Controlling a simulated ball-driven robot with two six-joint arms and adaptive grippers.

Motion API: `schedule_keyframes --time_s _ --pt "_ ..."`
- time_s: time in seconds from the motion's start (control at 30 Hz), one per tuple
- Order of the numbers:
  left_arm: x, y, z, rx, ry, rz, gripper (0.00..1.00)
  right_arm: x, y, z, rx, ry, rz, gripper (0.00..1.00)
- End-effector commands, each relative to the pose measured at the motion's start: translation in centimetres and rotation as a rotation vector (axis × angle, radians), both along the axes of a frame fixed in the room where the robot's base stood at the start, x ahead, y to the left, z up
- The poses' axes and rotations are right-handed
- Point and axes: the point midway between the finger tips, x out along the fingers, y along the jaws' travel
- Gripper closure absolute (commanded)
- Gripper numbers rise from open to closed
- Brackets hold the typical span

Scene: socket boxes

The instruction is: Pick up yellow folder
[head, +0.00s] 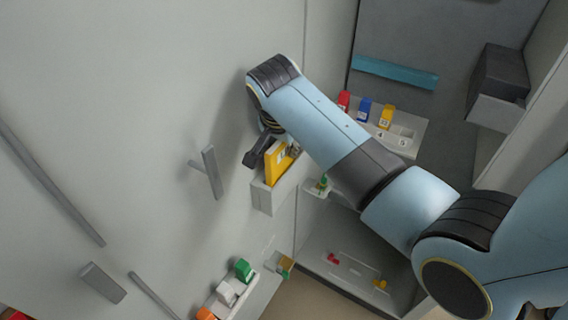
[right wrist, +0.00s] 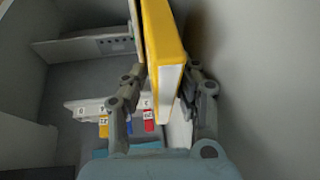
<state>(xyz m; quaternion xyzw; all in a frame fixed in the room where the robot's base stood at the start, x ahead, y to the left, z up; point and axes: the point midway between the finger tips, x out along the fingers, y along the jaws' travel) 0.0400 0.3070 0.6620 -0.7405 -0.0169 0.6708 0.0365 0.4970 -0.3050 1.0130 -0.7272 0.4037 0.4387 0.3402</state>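The yellow folder (head: 279,162) stands upright in a light grey wall holder (head: 262,198) near the middle of the head view. It fills the upper middle of the right wrist view (right wrist: 163,45), with its white edge facing the camera. My right gripper (head: 262,150) is at the folder, reaching down over it from the right. In the right wrist view its two fingers (right wrist: 166,82) are on either side of the folder, very close to it. Whether both fingers press on it is not clear. My left gripper is not in view.
A grey shelf (head: 408,133) behind my right arm carries red (head: 344,100), blue (head: 364,109) and yellow (head: 386,117) blocks in numbered slots. A grey handle (head: 211,172) sticks out of the wall left of the folder. A lower rack holds a green piece (head: 243,270).

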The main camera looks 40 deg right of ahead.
Motion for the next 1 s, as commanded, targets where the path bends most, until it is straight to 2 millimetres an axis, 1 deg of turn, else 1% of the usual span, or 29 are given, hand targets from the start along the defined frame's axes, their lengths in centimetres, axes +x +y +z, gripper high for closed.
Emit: schedule_keyframes --time_s 0.27,0.4,0.5,0.83,1.0 --pt "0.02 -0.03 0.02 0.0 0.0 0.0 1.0 -0.02 0.02 -0.08 0.0 0.001 0.0 0.71" --pt "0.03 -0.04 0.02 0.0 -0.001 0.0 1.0 -0.02 0.02 -0.08 0.0 0.001 0.0 0.9" --pt "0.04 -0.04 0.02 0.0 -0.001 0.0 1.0 -0.01 0.01 -0.07 0.0 0.0 0.0 1.0" --pt "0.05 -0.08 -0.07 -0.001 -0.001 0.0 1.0 0.03 0.0 0.02 -0.001 -0.001 0.0 1.0" --pt "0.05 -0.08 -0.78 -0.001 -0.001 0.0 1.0 -0.07 -0.09 0.65 -0.001 -0.003 0.0 1.0"
